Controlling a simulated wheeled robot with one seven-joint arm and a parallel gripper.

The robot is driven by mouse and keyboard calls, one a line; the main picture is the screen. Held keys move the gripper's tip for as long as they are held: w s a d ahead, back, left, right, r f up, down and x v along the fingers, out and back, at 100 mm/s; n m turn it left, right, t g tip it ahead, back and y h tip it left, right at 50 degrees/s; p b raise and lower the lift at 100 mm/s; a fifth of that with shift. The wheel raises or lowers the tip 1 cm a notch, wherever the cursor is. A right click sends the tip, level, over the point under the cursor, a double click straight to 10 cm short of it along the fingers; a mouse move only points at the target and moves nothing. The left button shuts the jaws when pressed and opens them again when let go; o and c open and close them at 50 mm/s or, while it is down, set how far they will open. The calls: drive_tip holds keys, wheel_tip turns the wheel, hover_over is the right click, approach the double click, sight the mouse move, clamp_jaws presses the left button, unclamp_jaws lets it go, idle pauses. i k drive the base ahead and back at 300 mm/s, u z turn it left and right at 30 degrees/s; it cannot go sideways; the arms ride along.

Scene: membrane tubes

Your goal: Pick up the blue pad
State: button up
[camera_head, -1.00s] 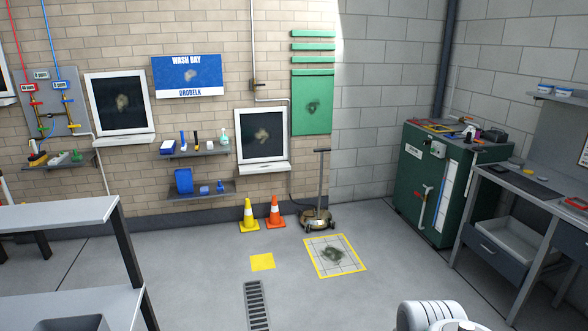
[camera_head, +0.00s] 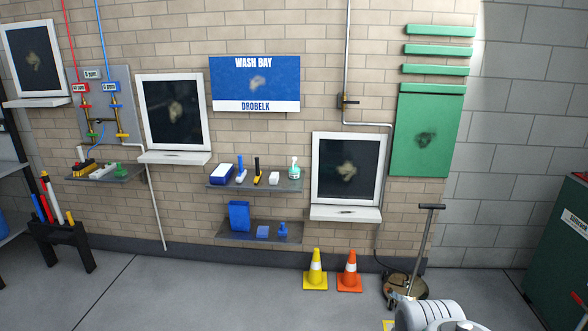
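A small flat blue piece, which looks like the blue pad (camera_head: 262,232), lies on the lower grey wall shelf (camera_head: 232,237). It sits between a taller blue box (camera_head: 239,215) on its left and a small blue knobbed item (camera_head: 283,230) on its right. It is too small to make out fully. My gripper is not in view; only a white rounded part of my arm shows at the bottom right.
An upper shelf (camera_head: 284,188) above holds a blue and white box (camera_head: 222,173), brushes and a bottle. A yellow cone (camera_head: 315,270), an orange cone (camera_head: 349,272) and a wheeled floor cleaner (camera_head: 406,287) stand right of the shelves. The floor below the shelves is clear.

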sight(282, 230)
drive_tip(key=u, duration=0.2)
drive_tip(key=i, duration=1)
drive_tip(key=u, duration=0.2)
